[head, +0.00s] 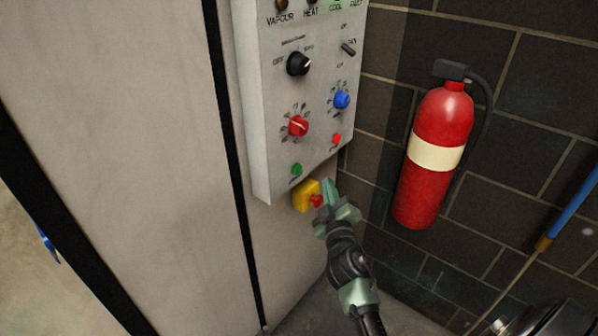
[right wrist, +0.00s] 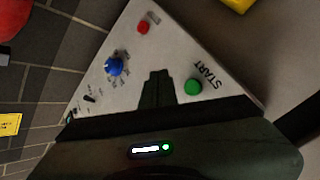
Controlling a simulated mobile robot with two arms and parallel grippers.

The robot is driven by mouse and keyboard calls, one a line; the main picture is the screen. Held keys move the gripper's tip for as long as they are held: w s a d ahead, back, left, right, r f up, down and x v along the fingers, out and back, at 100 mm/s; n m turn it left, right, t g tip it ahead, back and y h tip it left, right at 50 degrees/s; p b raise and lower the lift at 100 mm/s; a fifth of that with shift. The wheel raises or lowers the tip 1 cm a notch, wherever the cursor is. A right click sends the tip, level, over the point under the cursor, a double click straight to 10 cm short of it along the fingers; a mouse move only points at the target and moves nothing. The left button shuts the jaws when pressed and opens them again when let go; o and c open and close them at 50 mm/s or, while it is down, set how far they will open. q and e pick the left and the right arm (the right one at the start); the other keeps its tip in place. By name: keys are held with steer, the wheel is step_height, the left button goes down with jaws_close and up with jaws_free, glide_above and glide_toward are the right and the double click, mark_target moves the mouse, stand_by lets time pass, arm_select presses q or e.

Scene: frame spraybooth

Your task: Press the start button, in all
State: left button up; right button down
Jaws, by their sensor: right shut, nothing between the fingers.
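The start button is a small green button (head: 297,169) low on the grey control panel (head: 262,130) in the head view. In the right wrist view the green start button (right wrist: 193,87) sits beside the printed word START. My right gripper (head: 326,198) is shut and empty. In the head view it appears just below and right of the panel's lower edge, near the yellow box with a red button. In the right wrist view its fingertips (right wrist: 157,76) show left of the green button; I cannot tell whether they touch the panel. My left gripper is not in view.
The panel also carries a red button (head: 336,139), a red knob (head: 298,126), a blue knob (head: 342,99) and a black knob (head: 298,63). A yellow box (head: 304,195) with a red button is below it. A red fire extinguisher (head: 436,155) hangs on the brick wall at right.

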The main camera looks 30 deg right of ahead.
mark_target(297, 169)
steer(key=w+a+b, duration=0.1)
steer(key=w+a, duration=0.1)
steer(key=w, duration=0.3)
steer(key=shift+w+a+b, duration=0.15)
steer(key=shift+w+b, duration=0.2)
steer(key=shift+w, duration=0.1)
stand_by(1.7)
steer(key=shift+w+a, duration=0.2)
steer(key=shift+w, duration=0.1)
steer(key=shift+w+a+b, duration=0.2)
steer(key=shift+w+b, duration=0.25)
steer(key=shift+b, duration=0.05)
stand_by(0.6)
stand_by(0.4)
steer(key=shift+s+d+p, duration=0.35)
steer(key=shift+s, duration=0.55)
